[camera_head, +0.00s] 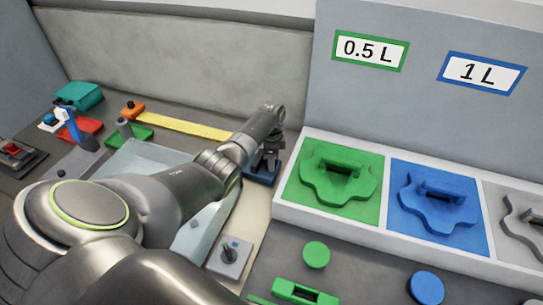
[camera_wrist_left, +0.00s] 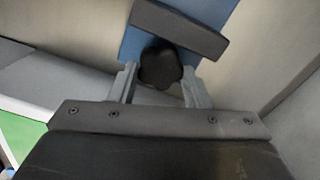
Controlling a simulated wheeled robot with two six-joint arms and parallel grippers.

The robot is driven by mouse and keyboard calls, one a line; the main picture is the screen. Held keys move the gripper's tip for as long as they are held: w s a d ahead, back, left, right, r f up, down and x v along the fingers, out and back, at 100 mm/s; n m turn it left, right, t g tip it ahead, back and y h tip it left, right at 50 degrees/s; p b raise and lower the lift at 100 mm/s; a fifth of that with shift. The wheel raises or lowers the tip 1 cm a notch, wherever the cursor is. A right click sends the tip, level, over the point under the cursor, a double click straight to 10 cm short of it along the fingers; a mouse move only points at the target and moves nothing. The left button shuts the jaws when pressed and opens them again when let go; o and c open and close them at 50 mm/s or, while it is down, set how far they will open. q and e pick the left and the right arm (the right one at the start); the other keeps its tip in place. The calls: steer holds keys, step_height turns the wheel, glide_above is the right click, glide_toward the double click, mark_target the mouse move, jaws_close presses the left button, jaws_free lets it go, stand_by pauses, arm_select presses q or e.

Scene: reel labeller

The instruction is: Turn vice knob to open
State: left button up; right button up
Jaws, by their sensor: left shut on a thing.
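My left gripper (camera_head: 268,158) reaches over the vice at the back of the bench. In the left wrist view its two grey fingers (camera_wrist_left: 158,77) are on either side of a black lobed knob (camera_wrist_left: 160,62), shut on it. The vice shows there as a blue body (camera_wrist_left: 134,45) with a dark grey bar (camera_wrist_left: 180,30) across it, beyond the knob. In the head view the blue vice base (camera_head: 262,174) shows under the gripper, and the gripper and arm hide most of the rest. My right gripper is not in view.
To the right, a white-framed tray (camera_head: 330,220) holds green (camera_head: 340,172) and blue (camera_head: 437,198) shaped holders under "0.5 L" and "1 L" signs. A grey box with a dial (camera_head: 229,254) stands in front. A yellow strip (camera_head: 185,126) and coloured fixtures lie left. The back wall is close behind.

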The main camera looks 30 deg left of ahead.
arm_select(q)
steer(key=shift+w+a+r+n+p, duration=0.1)
steer(key=shift+n+p, duration=0.2)
steer(key=shift+n, duration=0.85)
steer(key=shift+w+a+n+p, duration=0.1)
steer(key=shift+n+p, duration=0.2)
steer(key=shift+n, duration=0.85)
